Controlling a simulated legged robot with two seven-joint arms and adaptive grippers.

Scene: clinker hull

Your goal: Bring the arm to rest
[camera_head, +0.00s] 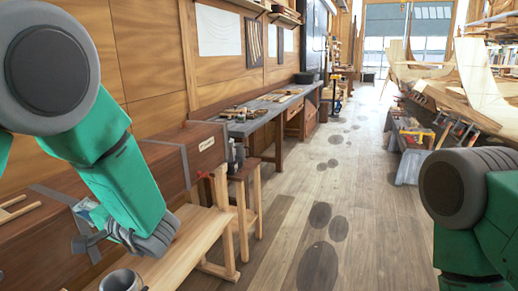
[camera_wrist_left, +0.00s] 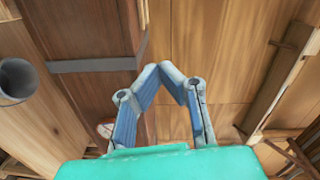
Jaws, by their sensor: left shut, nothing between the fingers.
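My left arm (camera_head: 105,165), green with dark grey joints, comes in from the left and reaches down. My left gripper (camera_head: 84,240) is low at the left, in front of a dark wooden chest and above a pale bench. In the left wrist view the two blue-padded fingers (camera_wrist_left: 164,72) lean together at their tips, with nothing between them. My right arm (camera_head: 465,205) shows at the right edge; its gripper is out of the frame.
The dark chest (camera_head: 180,152) has grey straps. A stool (camera_head: 246,190) and workbench (camera_head: 265,110) stand beyond. The floor (camera_head: 325,195) is open mid-view.

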